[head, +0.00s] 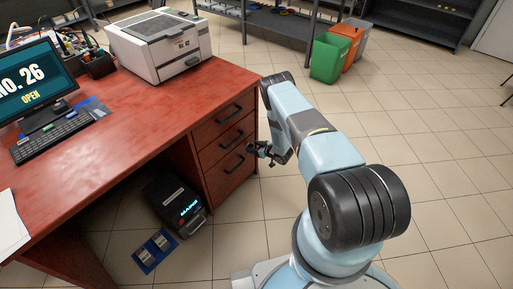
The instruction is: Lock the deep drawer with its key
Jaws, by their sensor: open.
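The red desk has a pedestal with three stacked drawers, each with a black handle. The lowest drawer (231,172) looks the tallest, and I take it as the deep drawer. All three fronts look flush and closed. My gripper (256,150) is small and dark in the head view, in front of the pedestal's right edge near the lowest drawer's handle. It is open, and I see nothing between its fingers. I cannot tell whether it touches the drawer front. No key or lock can be made out; my arm and gripper cover part of the pedestal's right side.
A printer (160,45), monitor (38,82) and keyboard (50,137) stand on the desktop (130,120). A black device (177,205) and a blue item (154,251) lie on the floor left of the drawers. Bins (330,58) stand behind; tiled floor is free at right.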

